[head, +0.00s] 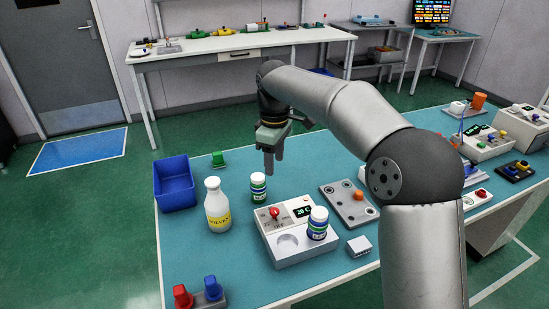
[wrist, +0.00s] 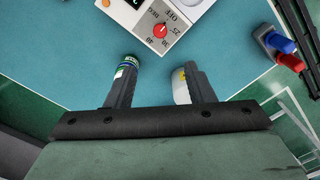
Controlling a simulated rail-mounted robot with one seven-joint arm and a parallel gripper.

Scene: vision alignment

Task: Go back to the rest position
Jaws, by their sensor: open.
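My gripper (head: 270,160) hangs above the teal table (head: 236,270), pointing down, with its fingers apart. In the wrist view my gripper (wrist: 158,80) is open with nothing between its fingertips. A vial with a green and blue label (head: 258,187) stands on the table just below and in front of my gripper. It shows partly behind the left finger in the wrist view (wrist: 129,62). A white bottle with a yellow label (head: 218,208) stands to its left, partly behind the right finger in the wrist view (wrist: 181,88).
A white device (head: 283,250) with a red knob and display holds a second vial (head: 318,223). A blue bin (head: 175,185) stands at the table's left edge. A grey plate (head: 340,198) with an orange piece, a small white box (head: 359,246) and other devices lie to the right.

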